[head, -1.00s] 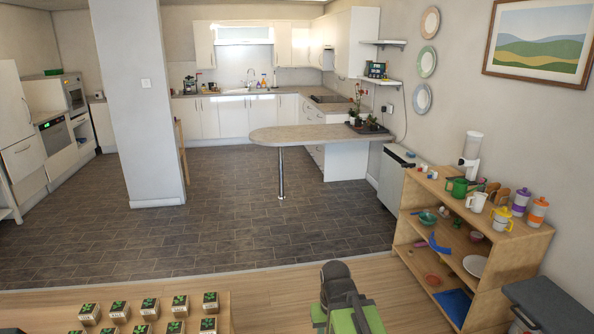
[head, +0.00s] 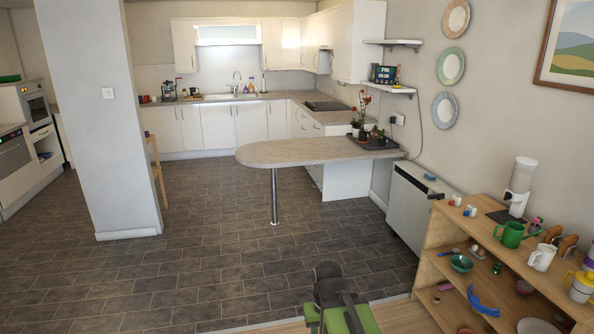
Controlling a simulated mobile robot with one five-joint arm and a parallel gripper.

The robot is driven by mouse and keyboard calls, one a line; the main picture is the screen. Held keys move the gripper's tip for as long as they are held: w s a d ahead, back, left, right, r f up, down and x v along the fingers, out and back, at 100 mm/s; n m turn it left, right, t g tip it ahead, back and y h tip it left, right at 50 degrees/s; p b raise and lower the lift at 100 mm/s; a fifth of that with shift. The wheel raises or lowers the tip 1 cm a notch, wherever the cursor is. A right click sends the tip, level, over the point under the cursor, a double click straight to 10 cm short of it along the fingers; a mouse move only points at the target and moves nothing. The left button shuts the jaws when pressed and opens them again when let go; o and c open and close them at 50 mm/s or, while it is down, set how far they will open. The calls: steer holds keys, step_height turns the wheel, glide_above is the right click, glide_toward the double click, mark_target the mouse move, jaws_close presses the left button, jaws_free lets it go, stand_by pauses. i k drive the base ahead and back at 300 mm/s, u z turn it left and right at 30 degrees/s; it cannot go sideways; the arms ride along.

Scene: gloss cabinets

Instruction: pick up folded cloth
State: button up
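I cannot make out a folded cloth for certain in the head view. A small blue item (head: 430,177) lies on top of the grey-white heater at the right, too small to identify. My gripper (head: 328,272) is at the bottom centre, seen from behind above the floor, apart from the shelf and counter. Its fingers do not show clearly, so I cannot tell whether it is open or holds anything.
The wooden shelf unit (head: 437,236) at right carries a green mug (head: 510,235), a white mug (head: 542,257) and a green bowl (head: 461,264). The heater (head: 408,207) stands behind it. A rounded counter (head: 290,153) on a metal leg is ahead. The tiled floor is open at left.

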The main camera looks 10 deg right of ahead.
mark_target(429, 177)
steer(key=z, duration=0.35)
steer(key=i, duration=1.95)
steer(key=z, duration=0.65)
steer(key=i, duration=1.15)
steer(key=z, duration=0.25)
steer(key=k, duration=0.9)
steer(key=z, duration=0.2)
steer(key=i, duration=0.9)
steer(key=u, duration=0.5)
steer(key=i, duration=0.65)
steer(key=u, duration=0.45)
steer(key=i, duration=1.6)
steer(key=z, duration=0.05)
